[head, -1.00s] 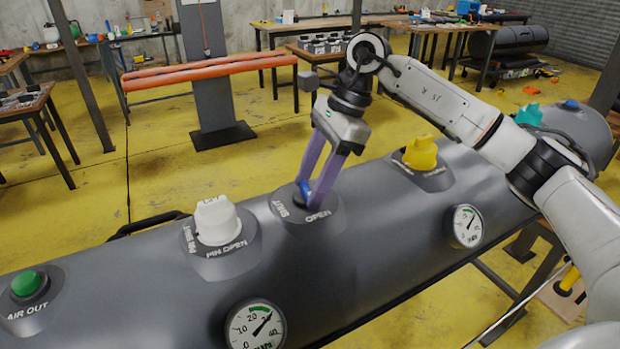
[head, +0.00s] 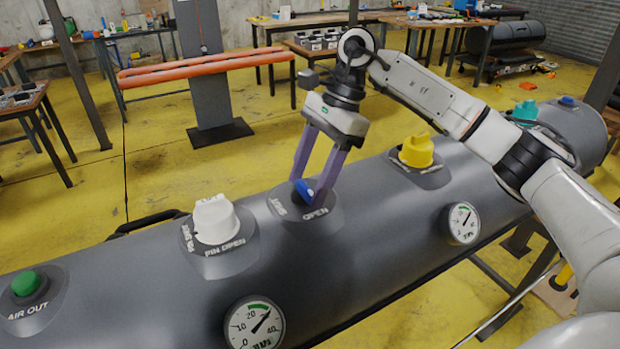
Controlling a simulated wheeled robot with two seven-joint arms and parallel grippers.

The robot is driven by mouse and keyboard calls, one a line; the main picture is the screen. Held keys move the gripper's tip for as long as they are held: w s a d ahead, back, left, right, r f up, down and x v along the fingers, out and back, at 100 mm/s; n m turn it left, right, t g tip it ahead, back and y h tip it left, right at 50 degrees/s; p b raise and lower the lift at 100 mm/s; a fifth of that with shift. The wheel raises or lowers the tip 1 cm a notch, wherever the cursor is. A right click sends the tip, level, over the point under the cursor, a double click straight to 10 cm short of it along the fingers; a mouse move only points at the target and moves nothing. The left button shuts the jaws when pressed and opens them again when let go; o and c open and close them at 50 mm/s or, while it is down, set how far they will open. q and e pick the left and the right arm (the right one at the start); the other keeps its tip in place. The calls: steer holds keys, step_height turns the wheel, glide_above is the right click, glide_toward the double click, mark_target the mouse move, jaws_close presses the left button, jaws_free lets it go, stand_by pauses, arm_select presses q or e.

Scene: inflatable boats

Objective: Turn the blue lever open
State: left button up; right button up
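The blue lever (head: 304,189) sits on a dark round base on top of the grey inflatable tube, with the word SHUT on its left and OPEN (head: 315,213) in front of it. My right gripper (head: 308,189) comes down on it from above with two purple fingers. The fingers are spread apart, one on each side of the lever. The tips are at the lever's height; I cannot tell whether they touch it. The lever lies slanted from upper left to lower right. My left gripper is not in view.
On the same grey tube (head: 150,290) stand a white knob (head: 216,220), a yellow knob (head: 416,151), a green button (head: 26,283), a teal knob (head: 527,111) and two gauges (head: 255,324). Workbenches stand behind, across open yellow floor.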

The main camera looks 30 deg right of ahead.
steer(key=shift+o, duration=0.9)
steer(key=v, duration=1)
steer(key=shift+r, duration=0.1)
